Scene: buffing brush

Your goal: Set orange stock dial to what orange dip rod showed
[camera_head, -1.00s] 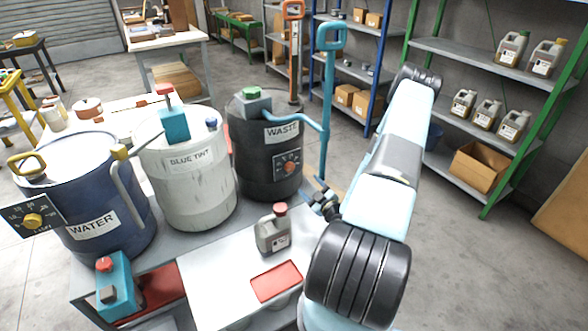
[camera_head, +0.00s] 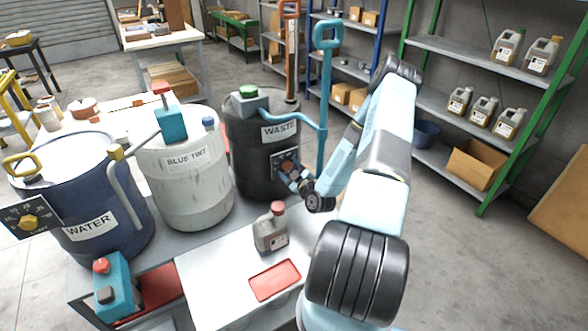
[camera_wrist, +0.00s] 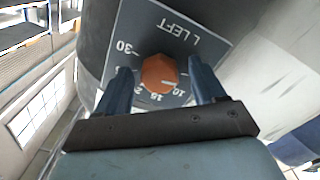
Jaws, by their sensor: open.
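The orange dial (camera_wrist: 160,74) sits on a dark plate (camera_wrist: 192,28) marked "L LEFT" with numbers around the knob, 30 among them. The knob's white pointer is on its side toward the numbers near 10; its exact reading is unclear. The plate is on the black WASTE drum (camera_head: 262,160). My gripper (camera_wrist: 158,78) is open, one finger on each side of the knob, with gaps visible; in the head view my gripper (camera_head: 290,172) covers most of the dial. An orange-handled rod (camera_head: 291,50) stands upright behind the drum; no reading is legible on it.
A blue-handled pump (camera_head: 322,90) rises beside the WASTE drum. The BLUE TINT drum (camera_head: 190,185) and WATER drum (camera_head: 85,195) stand to the left. A grey jug (camera_head: 270,235) and red tray (camera_head: 275,280) are on the bench in front.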

